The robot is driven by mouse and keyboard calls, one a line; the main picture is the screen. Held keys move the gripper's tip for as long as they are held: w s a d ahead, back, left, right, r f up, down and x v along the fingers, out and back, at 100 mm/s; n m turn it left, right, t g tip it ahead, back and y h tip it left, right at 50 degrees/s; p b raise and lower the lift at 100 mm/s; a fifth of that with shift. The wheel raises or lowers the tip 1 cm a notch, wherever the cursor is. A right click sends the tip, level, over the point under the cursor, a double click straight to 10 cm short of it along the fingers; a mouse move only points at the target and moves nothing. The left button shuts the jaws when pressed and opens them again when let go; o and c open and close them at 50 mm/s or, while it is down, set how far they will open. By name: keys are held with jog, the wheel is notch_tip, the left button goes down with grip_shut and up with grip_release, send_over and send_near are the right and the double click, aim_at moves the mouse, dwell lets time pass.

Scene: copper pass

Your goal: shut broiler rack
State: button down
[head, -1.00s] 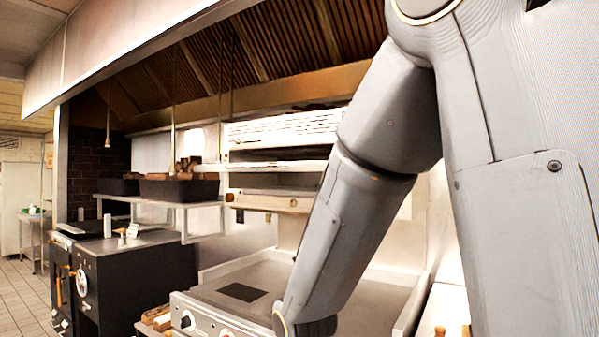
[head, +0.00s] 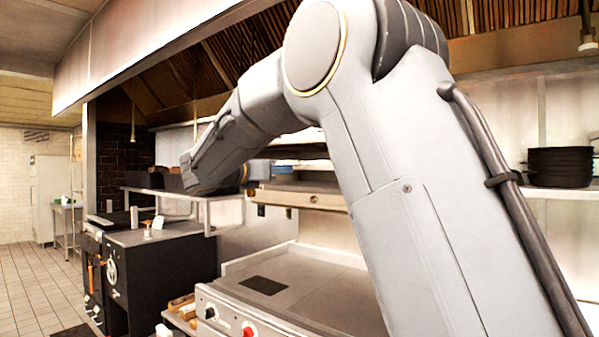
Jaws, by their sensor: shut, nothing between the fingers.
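The broiler (head: 303,152) hangs on the back wall above the griddle, with a bright upper part. Its rack (head: 300,195) shows as a wide metal tray with a pale front edge below the bright part. My gripper (head: 266,170) is small and partly hidden at the end of my bent arm, level with the left side of the broiler just above the rack front. It is shut and empty. I cannot tell whether it touches the rack.
A flat griddle (head: 300,278) with front knobs lies below the broiler. A steel shelf (head: 215,198) with dark bins is at the left, above a black cooking unit (head: 165,265). Dark stacked pans (head: 560,167) sit on a right shelf.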

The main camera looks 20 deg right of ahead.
aim_at(317, 169)
jog(key=p+x, duration=0.5)
jog(key=x, duration=0.8)
jog(key=shift+w+d, duration=0.15)
jog(key=shift+d, duration=0.05)
jog(key=shift+f, duration=0.1)
